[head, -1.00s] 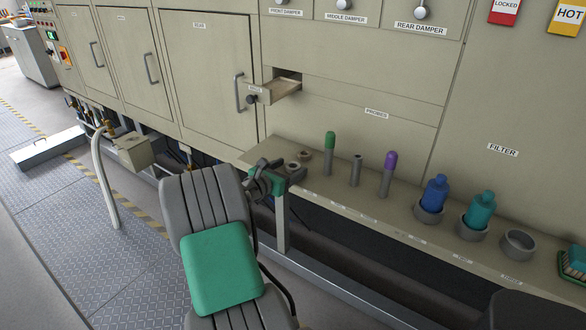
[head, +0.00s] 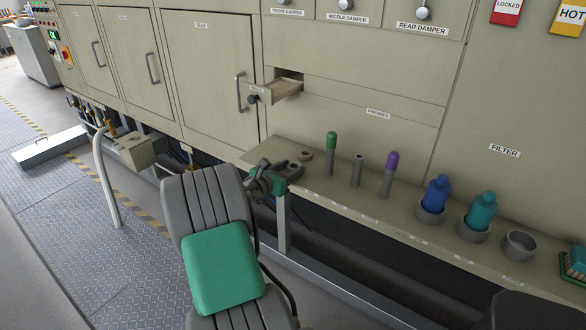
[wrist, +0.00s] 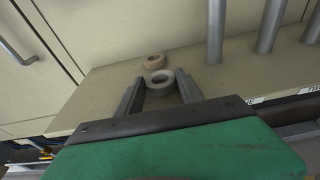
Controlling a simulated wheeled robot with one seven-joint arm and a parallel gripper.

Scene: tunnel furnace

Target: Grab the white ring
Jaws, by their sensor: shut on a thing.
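Two small rings sit near the left end of the shelf. The pale grey-white ring (wrist: 158,79) lies between the two fingers of my gripper (wrist: 160,76) in the wrist view. The fingers are shut on it, one at its left and one at its right. A tan ring (wrist: 153,61) lies just behind it, outside the fingers. In the head view my gripper (head: 285,171) is at the shelf's left end, partly hidden by my own arm. The tan ring (head: 305,155) shows beyond it, and the held ring there is small and partly hidden.
The shelf (head: 330,188) carries a green-topped rod (head: 331,147), a plain grey rod (head: 357,170) and a purple-topped rod (head: 389,174). Blue (head: 437,193) and teal (head: 481,211) bottles stand in holders farther right. An open drawer (head: 279,91) juts out above the rings.

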